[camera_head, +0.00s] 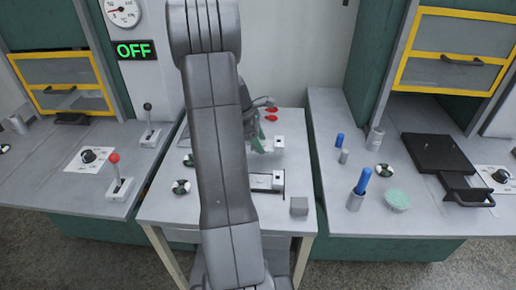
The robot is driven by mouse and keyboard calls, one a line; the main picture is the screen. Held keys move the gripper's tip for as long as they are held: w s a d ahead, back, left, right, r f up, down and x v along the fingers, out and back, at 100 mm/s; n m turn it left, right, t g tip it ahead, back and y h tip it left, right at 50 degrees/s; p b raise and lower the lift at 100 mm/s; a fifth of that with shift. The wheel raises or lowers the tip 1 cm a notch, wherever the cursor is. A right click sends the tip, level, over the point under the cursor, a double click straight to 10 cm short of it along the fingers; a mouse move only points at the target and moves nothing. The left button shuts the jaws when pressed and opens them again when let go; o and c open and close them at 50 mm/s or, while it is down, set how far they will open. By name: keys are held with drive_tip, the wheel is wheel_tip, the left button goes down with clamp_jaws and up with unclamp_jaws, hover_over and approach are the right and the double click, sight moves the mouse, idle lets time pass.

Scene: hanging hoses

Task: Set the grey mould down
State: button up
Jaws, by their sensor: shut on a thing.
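My gripper (252,128) is partly hidden behind my own dark grey arm, over the back half of the middle table. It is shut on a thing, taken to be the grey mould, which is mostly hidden. Greenish and pale grey parts show at its end, and I cannot tell whether they touch the table. A small grey block (299,206) stands at the table's front right. A pale grey fixture with a dark slot (267,182) sits left of and behind it.
The middle table (292,170) has bare room at its right. Red pieces (270,117) lie at its back. The right bench (330,205) holds blue-handled tools (361,181), a green bristly disc (396,200) and a black plate press (437,153). Levers (119,180) stand on the left bench.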

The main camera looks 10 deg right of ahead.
drive_tip(key=shift+f, duration=1.8)
drive_tip(key=shift+f, duration=0.2)
drive_tip(key=o, duration=1.3)
drive_tip(key=shift+r, duration=0.1)
drive_tip(key=v, duration=1.2)
drive_tip(key=shift+s+r, duration=0.1)
